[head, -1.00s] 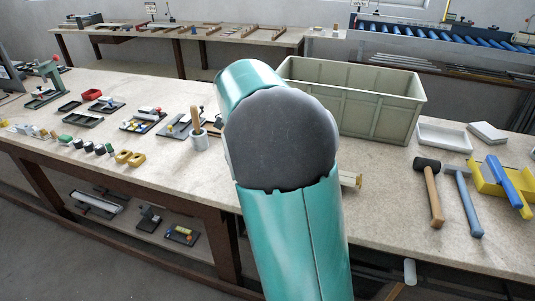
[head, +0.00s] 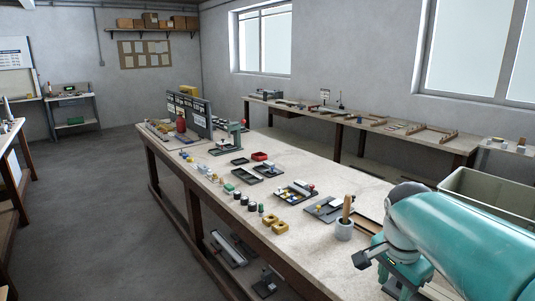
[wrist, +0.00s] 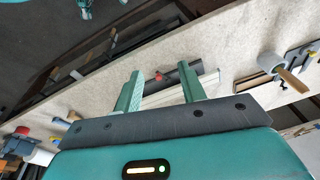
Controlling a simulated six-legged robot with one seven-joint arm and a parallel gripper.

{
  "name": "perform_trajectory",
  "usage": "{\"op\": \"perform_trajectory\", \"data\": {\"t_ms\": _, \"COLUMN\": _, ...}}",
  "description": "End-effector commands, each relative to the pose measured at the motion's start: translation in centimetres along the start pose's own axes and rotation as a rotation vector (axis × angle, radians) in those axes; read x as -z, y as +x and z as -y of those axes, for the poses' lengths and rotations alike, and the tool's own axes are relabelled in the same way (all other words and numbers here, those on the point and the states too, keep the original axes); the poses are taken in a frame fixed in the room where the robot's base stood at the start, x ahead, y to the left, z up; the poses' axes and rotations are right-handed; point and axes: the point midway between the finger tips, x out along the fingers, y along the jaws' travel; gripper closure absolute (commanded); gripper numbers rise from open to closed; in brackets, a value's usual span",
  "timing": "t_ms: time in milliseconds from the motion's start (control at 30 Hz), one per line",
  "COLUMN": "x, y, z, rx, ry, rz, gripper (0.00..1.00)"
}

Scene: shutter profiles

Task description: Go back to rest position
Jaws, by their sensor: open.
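My gripper (wrist: 160,84) is open in the wrist view. Its two green fingers stand apart, with nothing held between them. Beyond them, a cream profile (wrist: 168,94) and a dark bar lie on the pale bench top, with a small red spot beside them. The fingertips cannot be made out clearly there.
The long workbench (head: 290,168) carries black trays, yellow blocks (head: 275,226) and a grey cup (head: 344,229) with a wooden handle, near my arm. A green-grey crate (head: 490,195) stands behind my arm. Open floor (head: 100,220) lies left.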

Motion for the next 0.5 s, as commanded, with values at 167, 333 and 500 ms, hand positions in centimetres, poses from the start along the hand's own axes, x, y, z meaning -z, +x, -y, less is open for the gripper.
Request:
{"op": "perform_trajectory", "data": {"t_ms": 167, "x": -5.3, "y": -1.9, "z": -2.1, "rx": 0.138, "ry": -0.368, "rz": -0.029, "gripper": 0.59}}
{"op": "perform_trajectory", "data": {"t_ms": 333, "x": -9.9, "y": -2.5, "z": -4.2, "rx": 0.240, "ry": -0.715, "rz": -0.107, "gripper": 0.59}}
{"op": "perform_trajectory", "data": {"t_ms": 500, "x": -13.0, "y": -2.2, "z": -5.9, "rx": 0.297, "ry": -0.977, "rz": -0.193, "gripper": 0.59}}
